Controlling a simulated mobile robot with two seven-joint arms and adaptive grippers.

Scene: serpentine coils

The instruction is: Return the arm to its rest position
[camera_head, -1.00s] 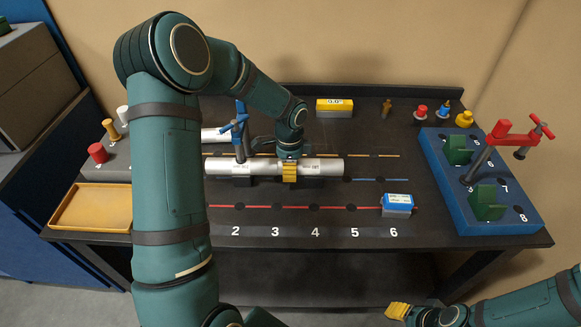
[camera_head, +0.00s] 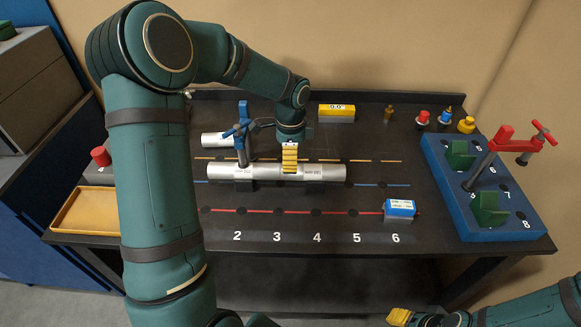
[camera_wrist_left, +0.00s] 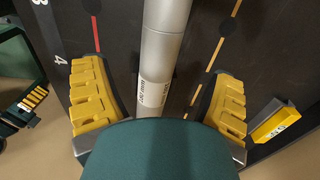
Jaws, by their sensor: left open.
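My left gripper (camera_head: 290,158) is above the silver tube (camera_head: 322,173) lying along the blue line on the dark workbench. In the left wrist view its yellow-padded fingers (camera_wrist_left: 158,100) stand wide apart on either side of the tube (camera_wrist_left: 165,50), with a gap to it on both sides. It holds nothing. My left arm arches in from the left, its elbow high over the bench. My right gripper (camera_head: 400,316) is low at the bottom right, in front of the bench; only its yellow fingertip part shows clearly, so its opening is unclear.
A second tube (camera_head: 216,140) lies behind. A yellow-topped box (camera_head: 337,112), blue-white block (camera_head: 400,208), blue fixture board (camera_head: 455,208) with red clamp (camera_head: 513,142) and orange tray (camera_head: 85,212) surround the middle.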

